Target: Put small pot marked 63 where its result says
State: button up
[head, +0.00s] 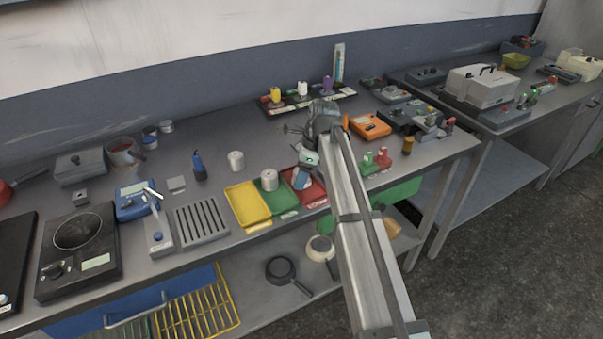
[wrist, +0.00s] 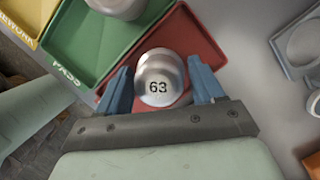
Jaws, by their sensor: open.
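The small pot marked 63 (wrist: 160,78) is a silvery round pot, seen from above in the wrist view. It sits over the red tray (wrist: 187,32), which also shows in the head view (head: 317,194). My gripper (wrist: 160,88) is open, with a blue finger on each side of the pot. The fingers look slightly apart from it. In the head view my gripper (head: 302,178) is down at the red tray and mostly hides the pot. Beside it are the green tray (wrist: 85,52), labelled PASS, and the yellow tray (head: 246,205), whose label reads REWORK.
Another silvery pot (head: 269,179) stands in the green tray, close to my gripper. A white pot (head: 236,160) stands behind the trays. A slotted grey rack (head: 201,222) is to their left. An orange device (head: 370,126) stands to the right.

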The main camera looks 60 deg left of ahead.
jog(key=v, duration=1.2)
dwell(0.3)
